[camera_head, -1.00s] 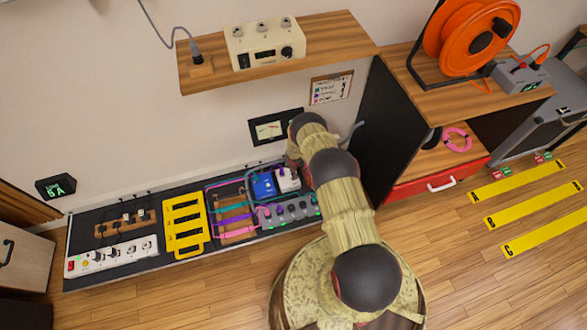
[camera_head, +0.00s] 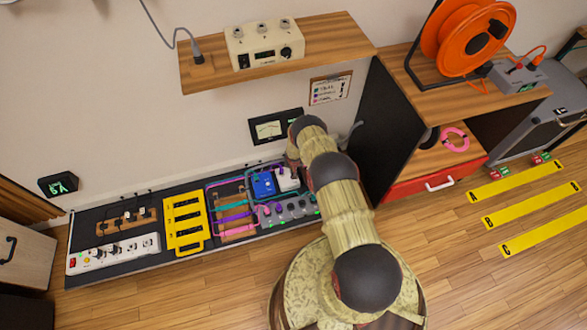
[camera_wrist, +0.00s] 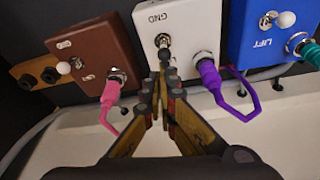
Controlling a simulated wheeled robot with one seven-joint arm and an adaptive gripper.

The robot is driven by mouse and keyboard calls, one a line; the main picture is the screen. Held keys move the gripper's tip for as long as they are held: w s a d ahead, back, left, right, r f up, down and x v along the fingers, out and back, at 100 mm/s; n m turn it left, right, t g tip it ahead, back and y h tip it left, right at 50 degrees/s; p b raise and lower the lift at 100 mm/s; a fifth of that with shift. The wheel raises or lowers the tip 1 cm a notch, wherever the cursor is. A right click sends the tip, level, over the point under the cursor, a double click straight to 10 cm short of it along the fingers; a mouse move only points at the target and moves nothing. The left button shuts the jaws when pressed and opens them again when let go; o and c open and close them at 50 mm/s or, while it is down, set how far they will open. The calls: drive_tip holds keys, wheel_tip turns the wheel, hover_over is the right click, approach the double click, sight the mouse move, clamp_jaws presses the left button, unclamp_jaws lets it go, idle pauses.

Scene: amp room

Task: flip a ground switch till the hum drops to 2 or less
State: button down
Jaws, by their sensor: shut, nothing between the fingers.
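In the wrist view a white box (camera_wrist: 193,35) marked GND carries a small metal toggle switch (camera_wrist: 163,41). My gripper (camera_wrist: 167,76) is shut and empty, its fingertips just below this toggle; I cannot tell whether they touch it. A blue box (camera_wrist: 262,22) marked LIFT, with its own toggle, is to the right. A brown box (camera_wrist: 92,62) with a pale-tipped toggle is to the left. In the head view the white box (camera_head: 287,180) shows beside the blue one (camera_head: 263,185), and my arm hides the gripper. A needle meter (camera_head: 268,129) is on the wall; its reading is too small to tell.
Pink and purple (camera_wrist: 209,76) cables plug into the boxes close to my fingers. The floor board also holds a yellow rack (camera_head: 185,222) and a white power strip (camera_head: 114,252). A shelf (camera_head: 330,42) hangs above. A black cabinet side (camera_head: 380,135) stands right of my arm.

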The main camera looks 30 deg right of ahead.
drive_tip(key=shift+s, duration=0.15)
drive_tip(key=shift+s+a+r, duration=0.1)
drive_tip(key=shift+s, duration=0.05)
drive_tip(key=shift+r, duration=0.1)
drive_tip(key=shift+r+p, duration=0.6)
drive_tip(key=shift+r, duration=0.15)
